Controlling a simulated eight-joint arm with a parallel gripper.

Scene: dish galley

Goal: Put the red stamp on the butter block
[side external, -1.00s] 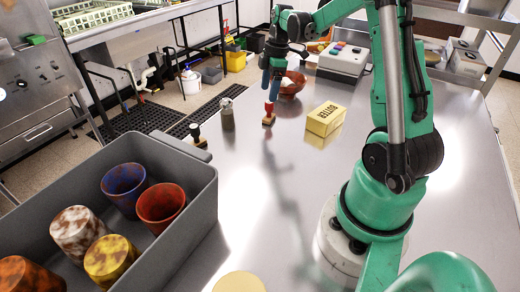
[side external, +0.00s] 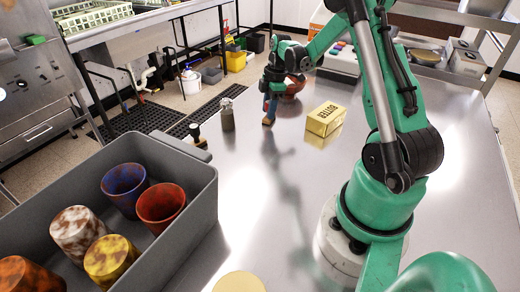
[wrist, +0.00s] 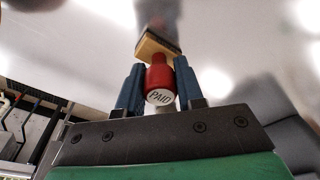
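The red stamp, with a wooden base and a white end marked "PAID", shows in the wrist view (wrist: 158,78) between the two blue fingers of my gripper (wrist: 159,85). In the side view its base (side external: 268,121) is on the metal table, and my gripper (side external: 270,104) is down around its handle, hiding most of the red. The fingers are close on both sides; I cannot tell whether they press on it. The yellow butter block (side external: 325,119), lettered "BUTTER", lies on the table to the right, apart from my gripper.
A dark-handled stamp (side external: 197,136) and a grey metal shaker (side external: 227,114) stand left of my gripper. A grey bin (side external: 205,200) of several cups is at front left. The table's middle is clear.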

